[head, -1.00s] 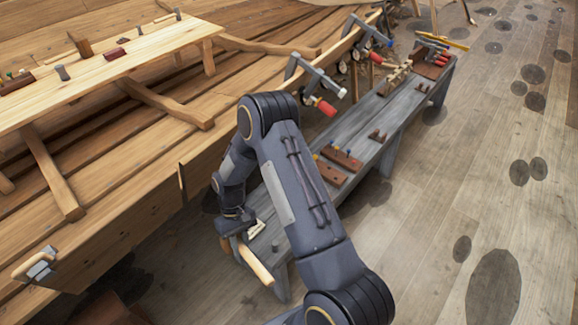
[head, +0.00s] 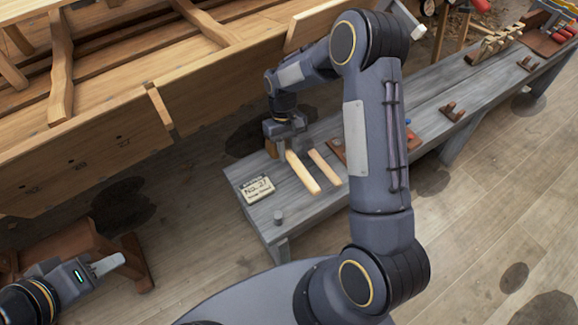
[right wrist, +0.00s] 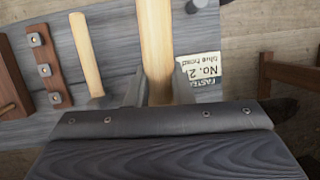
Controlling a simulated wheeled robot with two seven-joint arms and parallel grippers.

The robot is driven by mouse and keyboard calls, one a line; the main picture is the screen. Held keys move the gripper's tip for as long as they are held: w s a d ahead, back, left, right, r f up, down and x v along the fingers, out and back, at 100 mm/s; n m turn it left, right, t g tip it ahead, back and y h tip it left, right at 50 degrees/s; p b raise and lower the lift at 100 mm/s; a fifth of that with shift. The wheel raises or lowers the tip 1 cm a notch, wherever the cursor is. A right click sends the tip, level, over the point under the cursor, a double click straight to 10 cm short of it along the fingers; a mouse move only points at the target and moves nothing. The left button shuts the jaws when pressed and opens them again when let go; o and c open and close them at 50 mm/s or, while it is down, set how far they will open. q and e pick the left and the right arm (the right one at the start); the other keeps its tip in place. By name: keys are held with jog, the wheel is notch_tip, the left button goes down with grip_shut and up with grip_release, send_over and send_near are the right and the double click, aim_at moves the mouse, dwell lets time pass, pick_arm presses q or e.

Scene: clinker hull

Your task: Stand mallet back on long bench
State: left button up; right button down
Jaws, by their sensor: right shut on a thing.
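The mallet's pale handle (head: 303,174) slants toward the near end of the long grey bench (head: 240,176). A brown block, probably its head (head: 271,148), shows beside my right gripper (head: 288,146). That gripper is shut on the mallet over the bench's near end. In the right wrist view the handle (right wrist: 156,40) runs between the fingers, and the mallet's head is hidden. I cannot tell if the mallet touches the bench. My left gripper (head: 106,265) is empty at lower left, away from the bench; its finger gap is unclear.
A second pale handle (head: 325,167) lies beside the mallet. A lettered card (head: 257,190) and a small grey cylinder (head: 279,217) are on the bench's near end. Brown racks (head: 452,111) stand farther along. The wooden hull (head: 90,150) rises behind; a brown stool (head: 125,255) is lower left.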

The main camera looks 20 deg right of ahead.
jog(key=shift+n+t+h, duration=0.3)
jog(key=shift+t+h, duration=0.2)
jog(key=shift+h, duration=0.1)
jog(key=f+b, duration=0.1)
jog(key=b, duration=0.2)
jog(key=w+d+f+b, duration=0.1)
jog(key=f+b, duration=0.1)
jog(key=b, duration=0.1)
jog(key=w+f+b, duration=0.1)
jog(key=f+b, duration=0.1)
jog(key=b, duration=0.2)
jog(key=shift+w+d+f, duration=0.1)
jog(key=shift+d, duration=0.1)
notch_tip(320, 180, down, 8)
jog(key=b, duration=0.7)
jog(key=shift+f, duration=0.4)
jog(key=c, duration=1.2)
grip_release()
